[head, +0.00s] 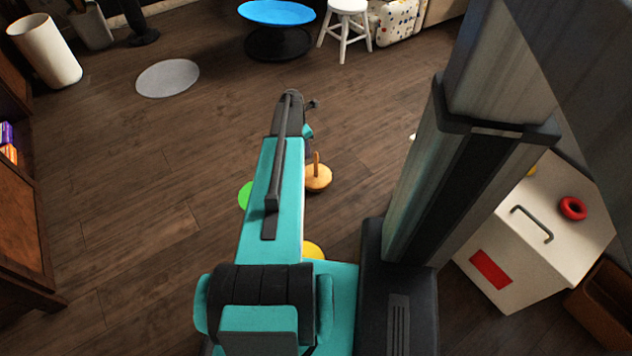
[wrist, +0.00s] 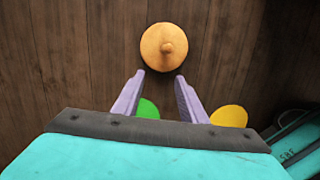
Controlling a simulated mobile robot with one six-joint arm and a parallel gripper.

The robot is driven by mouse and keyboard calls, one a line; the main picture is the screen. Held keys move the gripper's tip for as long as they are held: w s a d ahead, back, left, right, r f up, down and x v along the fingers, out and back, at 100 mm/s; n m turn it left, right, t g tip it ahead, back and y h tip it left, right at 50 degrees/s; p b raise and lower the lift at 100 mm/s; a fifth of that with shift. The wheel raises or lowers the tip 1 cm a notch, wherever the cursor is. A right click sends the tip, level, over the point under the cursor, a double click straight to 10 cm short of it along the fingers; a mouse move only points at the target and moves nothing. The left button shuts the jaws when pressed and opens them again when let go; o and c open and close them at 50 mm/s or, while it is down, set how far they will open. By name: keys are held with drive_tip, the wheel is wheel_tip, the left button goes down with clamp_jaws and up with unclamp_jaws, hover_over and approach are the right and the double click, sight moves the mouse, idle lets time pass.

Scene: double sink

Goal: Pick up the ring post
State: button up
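The ring post is an orange-tan wooden disc with a short upright peg; in the head view the ring post (head: 318,179) stands on the floor just right of my arm. In the wrist view the ring post (wrist: 163,48) is upright on the floor, seen from above, beyond the fingertips. My gripper (wrist: 159,75) has its two pale purple fingers apart with nothing between them. The fingertips appear just short of the post's near rim in the picture; the height gap cannot be told. In the head view my arm hides the fingers.
A green disc (wrist: 147,108) and a yellow disc (wrist: 229,116) lie on the floor near the post. A white box (head: 535,240) with a red ring (head: 573,208) on top stands at right. A grey round mat (head: 168,78) lies at upper left. Wooden floor left of my arm is clear.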

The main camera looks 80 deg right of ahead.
sight(317, 165)
drive_tip(key=s, duration=0.1)
drive_tip(key=s+d, duration=0.2)
drive_tip(key=shift+s, duration=0.25)
drive_tip(key=shift+s+d+f+b, duration=0.15)
drive_tip(key=shift+f+b, duration=0.4)
drive_tip(key=shift+f, duration=0.9)
drive_tip(key=shift+s+d+f+b, duration=0.15)
drive_tip(key=shift+f+b, duration=0.45)
drive_tip(key=shift+f, duration=0.8)
drive_tip(key=shift+s+d+f+b, duration=0.15)
drive_tip(key=shift+f+b, duration=0.4)
drive_tip(key=shift+f, duration=0.9)
drive_tip(key=shift+a, duration=0.1)
drive_tip(key=shift+s+f+b, duration=0.15)
drive_tip(key=shift+f+b, duration=0.65)
drive_tip(key=shift+f, duration=0.5)
drive_tip(key=shift+s+f+b, duration=0.1)
drive_tip(key=shift+f+b, duration=0.7)
drive_tip(key=shift+f, duration=0.45)
